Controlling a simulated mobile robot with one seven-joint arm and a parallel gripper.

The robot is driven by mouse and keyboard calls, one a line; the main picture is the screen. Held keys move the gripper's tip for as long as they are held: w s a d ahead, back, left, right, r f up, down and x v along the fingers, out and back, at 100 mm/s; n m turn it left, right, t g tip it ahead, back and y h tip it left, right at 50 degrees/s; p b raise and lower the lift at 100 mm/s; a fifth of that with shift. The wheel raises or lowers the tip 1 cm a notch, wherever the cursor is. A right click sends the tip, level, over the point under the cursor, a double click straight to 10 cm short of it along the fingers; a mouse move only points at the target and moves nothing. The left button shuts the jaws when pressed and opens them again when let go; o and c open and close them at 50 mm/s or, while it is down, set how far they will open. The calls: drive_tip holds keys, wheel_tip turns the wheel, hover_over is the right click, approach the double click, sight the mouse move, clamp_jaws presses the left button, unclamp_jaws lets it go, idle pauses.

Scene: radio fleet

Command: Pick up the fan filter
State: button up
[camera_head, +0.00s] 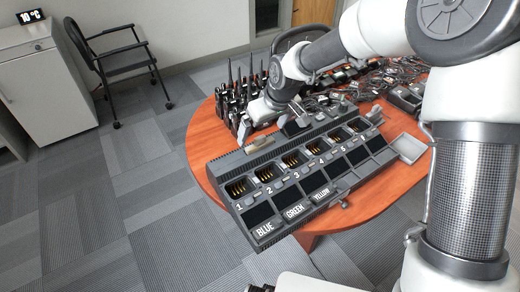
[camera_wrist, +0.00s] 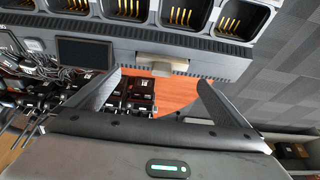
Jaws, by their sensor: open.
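The multi-slot radio charger (camera_head: 228,168) sits on the round wooden table, its numbered slots facing up. A small beige block (camera_wrist: 162,62), which looks like the fan filter, sits at the charger's rear edge in the wrist view. In the head view, a grey piece at that edge (camera_head: 259,143) may be the same part; I cannot tell. My gripper (camera_wrist: 157,82) is open and empty. Its two fingers spread to either side of the block, with the block a little beyond the fingertips. In the head view my gripper (camera_head: 246,128) is just behind the charger, partly hidden by my arm.
Several upright radios (camera_head: 228,95) stand behind the charger. Tangled cables (camera_head: 335,100) and dark devices crowd the table's far side. A pale empty tray (camera_head: 408,148) lies at the charger's right end. The table (camera_head: 202,125) is bare at its left edge.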

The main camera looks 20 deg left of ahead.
sight(260, 137)
drive_tip(key=x, duration=0.4)
drive_tip(key=shift+s+f+b, duration=0.1)
drive_tip(key=shift+f+b, duration=0.2)
drive_tip(key=shift+f, duration=0.05)
drive_tip(key=c, duration=1.1)
